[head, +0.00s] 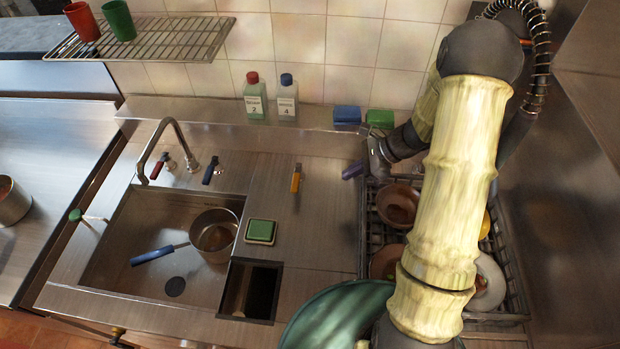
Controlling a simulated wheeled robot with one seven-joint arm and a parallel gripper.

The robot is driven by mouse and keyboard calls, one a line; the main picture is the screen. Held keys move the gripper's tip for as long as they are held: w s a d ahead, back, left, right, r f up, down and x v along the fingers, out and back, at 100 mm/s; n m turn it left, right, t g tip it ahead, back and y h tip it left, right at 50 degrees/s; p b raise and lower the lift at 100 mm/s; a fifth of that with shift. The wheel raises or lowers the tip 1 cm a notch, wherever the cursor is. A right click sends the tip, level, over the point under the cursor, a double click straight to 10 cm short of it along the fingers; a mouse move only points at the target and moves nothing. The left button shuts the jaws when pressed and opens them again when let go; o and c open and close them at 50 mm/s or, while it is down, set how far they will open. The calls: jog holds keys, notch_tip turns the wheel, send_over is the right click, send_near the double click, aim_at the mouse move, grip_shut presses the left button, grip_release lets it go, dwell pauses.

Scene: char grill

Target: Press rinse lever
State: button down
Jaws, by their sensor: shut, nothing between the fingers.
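My gripper (374,160) is at the end of my arm, above the left back edge of the dish rack. It is shut with nothing in it. A small purple lever-like piece (353,170) shows just left of the gripper tip; I cannot tell whether they touch. The purple piece may be the rinse lever, but no label shows. A coiled spring hose (541,60) hangs at the upper right, partly behind my arm. Its lower end is hidden.
A sink (125,225) holds a pot with a blue handle (160,254). The dish rack (363,235) with bowls stands under my arm. Counter between handle and rack is clear.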

aim_at(297, 179)
jog(key=shift+w+d+f+m+y, duration=0.15)
jog(key=shift+w+m+y, duration=0.15)
jog(key=shift+w+m, duration=0.2)
jog(key=p+x, duration=0.3)
jog(key=x, duration=0.6)
jog(key=shift+w+a+f, duration=0.1)
jog(key=shift+a+f, duration=0.05)
jog(key=shift+a, duration=0.25)
jog(key=a+p, duration=0.1)
jog(key=a, duration=0.1)
jog(key=w+a+p, duration=0.1)
jog(key=a, duration=0.1)
jog(key=shift+f, duration=0.2)
jog(key=shift+a+t, duration=0.1)
jog(key=shift+t, duration=0.2)
